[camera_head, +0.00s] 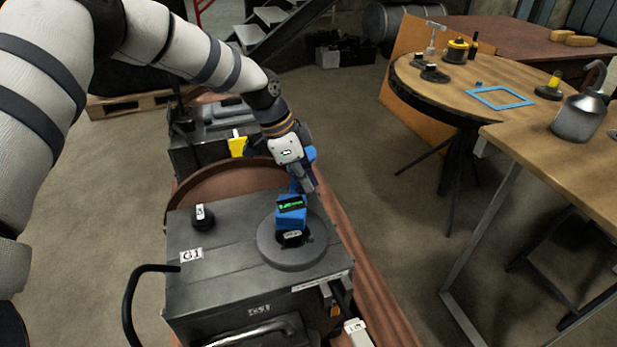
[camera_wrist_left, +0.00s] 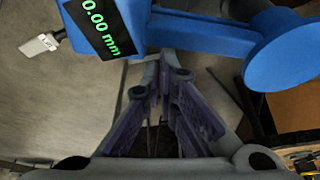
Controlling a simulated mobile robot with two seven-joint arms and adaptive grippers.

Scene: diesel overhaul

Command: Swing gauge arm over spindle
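The blue gauge (camera_head: 291,220) stands on top of the dark grey box, its lit green display facing me; the left wrist view shows this display (camera_wrist_left: 98,22) reading 0.00 mm. Its blue arm and a round blue end (camera_wrist_left: 283,58) cross the top of that view. The gauge is over the round grey disc (camera_head: 268,247), with a small dark labelled part at the disc's middle; which part is the spindle is unclear. My left gripper (camera_head: 307,181) is just behind the gauge, close to its blue post. Its fingers (camera_wrist_left: 165,75) converge near the blue arm; contact is unclear. My right gripper is out of view.
A dark knob (camera_head: 202,218) and a label G1 (camera_head: 191,255) are on the box's left side. A yellow tag (camera_head: 237,147) is behind the gripper. A round table (camera_head: 450,88) and a wooden bench (camera_head: 580,150) stand at right, with open floor between them and the box.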

